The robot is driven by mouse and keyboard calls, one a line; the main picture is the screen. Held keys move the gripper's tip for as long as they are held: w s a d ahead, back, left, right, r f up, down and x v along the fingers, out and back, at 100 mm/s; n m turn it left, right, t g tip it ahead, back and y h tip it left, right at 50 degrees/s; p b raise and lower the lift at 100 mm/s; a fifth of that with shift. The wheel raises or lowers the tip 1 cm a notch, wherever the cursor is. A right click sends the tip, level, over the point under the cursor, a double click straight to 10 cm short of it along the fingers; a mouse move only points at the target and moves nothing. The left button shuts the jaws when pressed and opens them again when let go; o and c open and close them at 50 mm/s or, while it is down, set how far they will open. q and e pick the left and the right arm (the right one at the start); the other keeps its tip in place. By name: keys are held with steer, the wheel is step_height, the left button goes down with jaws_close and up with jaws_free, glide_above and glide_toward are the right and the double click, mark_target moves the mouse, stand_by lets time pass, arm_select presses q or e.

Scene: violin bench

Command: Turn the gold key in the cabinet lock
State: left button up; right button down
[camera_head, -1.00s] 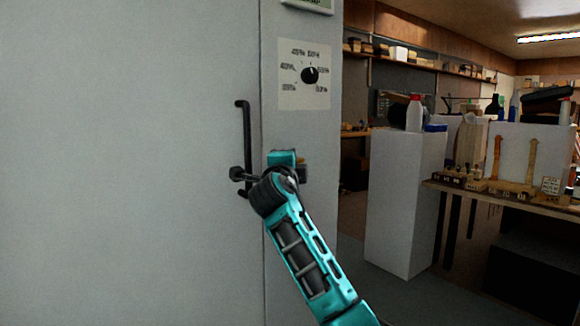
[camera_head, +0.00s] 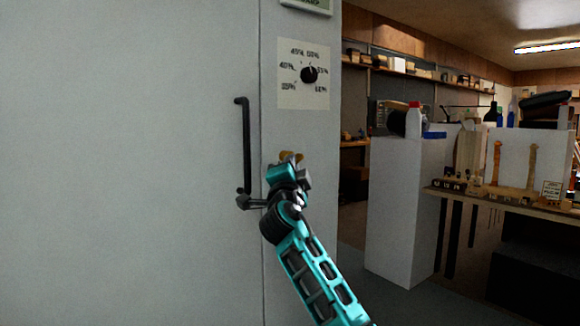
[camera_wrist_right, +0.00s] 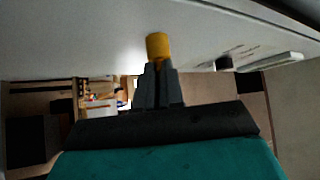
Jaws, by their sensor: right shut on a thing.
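The gold key shows as small gold bits (camera_head: 291,156) at the tip of my right gripper, on the cabinet's narrow front panel. In the right wrist view the yellow-gold key end (camera_wrist_right: 158,45) stands out beyond my right gripper (camera_wrist_right: 158,72), whose fingers are closed on it. My right gripper in the head view (camera_head: 288,164) is right of the black door handle (camera_head: 247,145) and below the dial. The lock itself is hidden behind the gripper and key. My left gripper is not in view.
The grey cabinet door (camera_head: 130,160) fills the left. A black dial (camera_head: 309,74) on a white scale plate (camera_head: 290,100) sits above my gripper. A white pedestal (camera_head: 400,215) and a workbench (camera_head: 500,196) with tools stand at the right, with open floor before them.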

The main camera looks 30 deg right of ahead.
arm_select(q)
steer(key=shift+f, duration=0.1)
arm_select(e)
steer(key=shift+d+f, duration=0.1)
steer(key=shift+d, duration=0.1)
steer(key=n+t, duration=0.1)
steer(key=n, duration=0.1)
steer(key=n+t, duration=0.1)
steer(key=shift+d+f+n+t+y, duration=0.2)
steer(key=shift+f+n+t+y, duration=0.05)
steer(key=shift+n+t+y, duration=0.05)
steer(key=c, duration=1.2)
jaws_free()
steer(key=shift+a, duration=0.1)
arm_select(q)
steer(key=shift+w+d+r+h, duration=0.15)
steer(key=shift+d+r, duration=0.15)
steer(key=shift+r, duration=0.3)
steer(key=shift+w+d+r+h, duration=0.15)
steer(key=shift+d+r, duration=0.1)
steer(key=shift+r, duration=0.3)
arm_select(e)
steer(key=v, duration=1.2)
steer(key=shift+s+a+f, duration=0.15)
steer(key=shift+s+a, duration=0.05)
steer(key=shift+s, duration=0.15)
